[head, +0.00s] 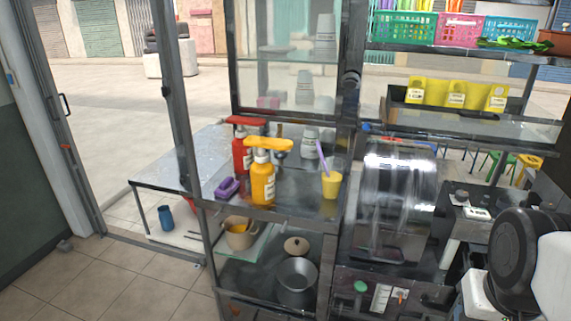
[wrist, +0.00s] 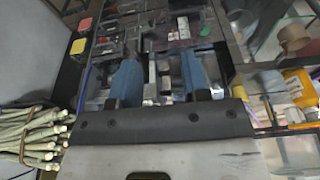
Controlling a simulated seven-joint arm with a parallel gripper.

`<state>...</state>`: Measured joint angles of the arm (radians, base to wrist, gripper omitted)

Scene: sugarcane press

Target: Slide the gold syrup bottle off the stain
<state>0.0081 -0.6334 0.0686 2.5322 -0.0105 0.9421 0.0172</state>
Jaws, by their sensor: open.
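The gold syrup bottle (head: 262,185), orange-yellow with a wide yellow pump top and pale label, stands upright near the front edge of the metal shelf (head: 300,192). A red-topped bottle (head: 241,150) stands close behind it. I cannot clearly make out the stain; the shelf around the bottle's base is dull and reflective. My gripper (wrist: 162,72) shows in the wrist view with its two blue fingers apart and nothing between them. It is away from the bottle. An orange-yellow bottle (wrist: 298,86), likely the same one, lies at that view's right edge.
A purple sponge-like block (head: 227,187) sits left of the bottle. A yellow cup (head: 331,184) with a purple straw stands to the right. Frame posts flank the shelf. The metal press drum (head: 395,195) is further right. Cane bundles (wrist: 35,135) show in the wrist view.

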